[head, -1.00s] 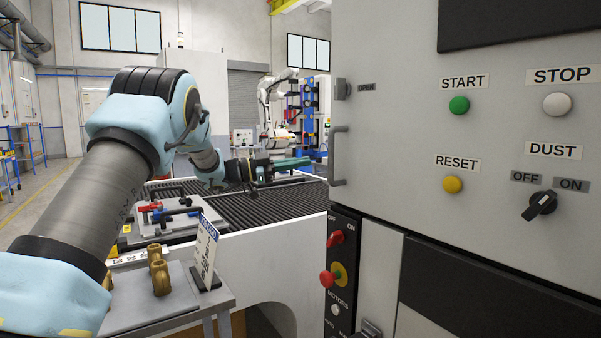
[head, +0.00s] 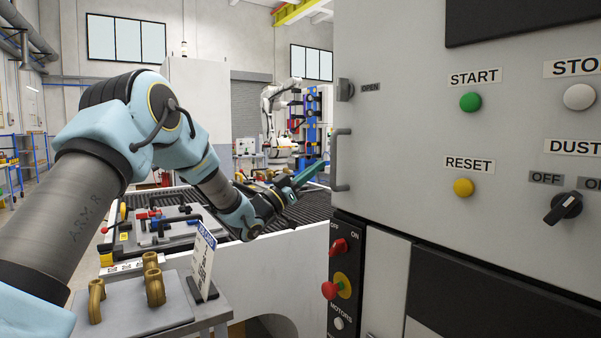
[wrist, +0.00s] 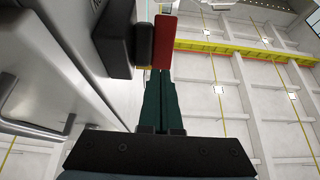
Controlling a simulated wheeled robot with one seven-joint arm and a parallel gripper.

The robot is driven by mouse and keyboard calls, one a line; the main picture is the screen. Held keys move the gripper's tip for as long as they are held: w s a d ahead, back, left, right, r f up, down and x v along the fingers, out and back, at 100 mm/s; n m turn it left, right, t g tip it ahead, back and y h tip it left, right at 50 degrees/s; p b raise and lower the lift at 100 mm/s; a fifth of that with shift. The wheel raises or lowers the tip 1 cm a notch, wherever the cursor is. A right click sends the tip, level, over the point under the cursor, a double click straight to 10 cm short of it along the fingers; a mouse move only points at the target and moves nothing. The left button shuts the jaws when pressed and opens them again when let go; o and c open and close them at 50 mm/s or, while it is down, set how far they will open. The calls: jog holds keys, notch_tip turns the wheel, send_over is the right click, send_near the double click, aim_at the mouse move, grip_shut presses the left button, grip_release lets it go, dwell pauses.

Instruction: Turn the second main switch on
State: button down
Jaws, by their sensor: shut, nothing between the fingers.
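My gripper (head: 312,173) has green fingers, shut and empty, pointing up and right beside the left edge of the grey cabinet (head: 400,200). In the wrist view the fingers (wrist: 160,92) point up the frame. A red handle (wrist: 166,45) on a black mount (wrist: 118,38) stands just past their tips; I cannot tell if they touch. In the head view a red OFF/ON switch (head: 338,247) sits on the black panel, apart from the fingers. I cannot tell whether it is the same part. A black DUST switch (head: 562,208) is at the right.
A red push button (head: 330,290) is below the red switch. A grey door handle (head: 341,160) sticks out near my gripper. A roller conveyor (head: 300,212) lies behind, and a table with brass parts (head: 153,287) and a sign (head: 204,262) stands in front.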

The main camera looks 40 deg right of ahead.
jog(key=shift+p+x, duration=1.05)
jog(key=shift+x, duration=1.45)
